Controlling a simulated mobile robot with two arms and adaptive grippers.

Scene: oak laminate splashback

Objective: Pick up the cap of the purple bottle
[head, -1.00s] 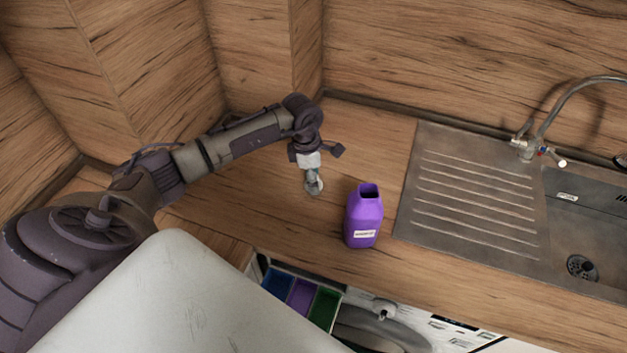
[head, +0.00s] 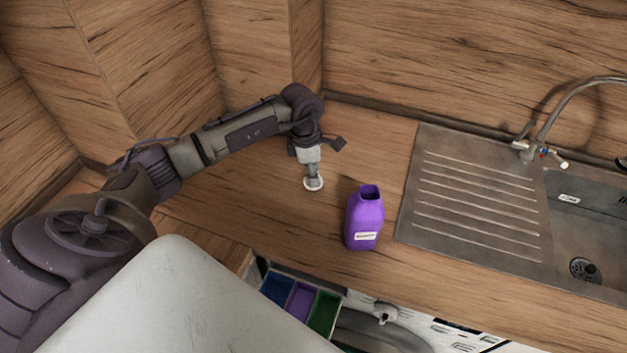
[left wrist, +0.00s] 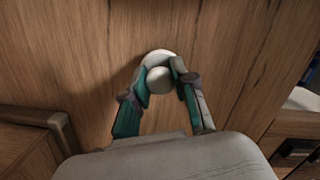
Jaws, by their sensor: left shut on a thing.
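The purple bottle (head: 364,222) stands upright on the wooden counter, its top opening uncovered and a white label on its front. A white round cap (left wrist: 159,80) with a wider disc behind a rounded knob is between the fingers of my left gripper (left wrist: 161,75), which is shut on it. In the head view my left gripper (head: 312,177) points down over the counter, left of the bottle and apart from it. The pale rim of the cap shows beneath its fingers. I cannot tell if the cap touches the counter. My right gripper is not in view.
A steel drainer (head: 475,195) and sink with a tap (head: 540,140) lie to the right of the bottle. Wood-panelled walls close the back and left. An open drawer with blue, purple and green bins (head: 300,300) is below the counter's front edge.

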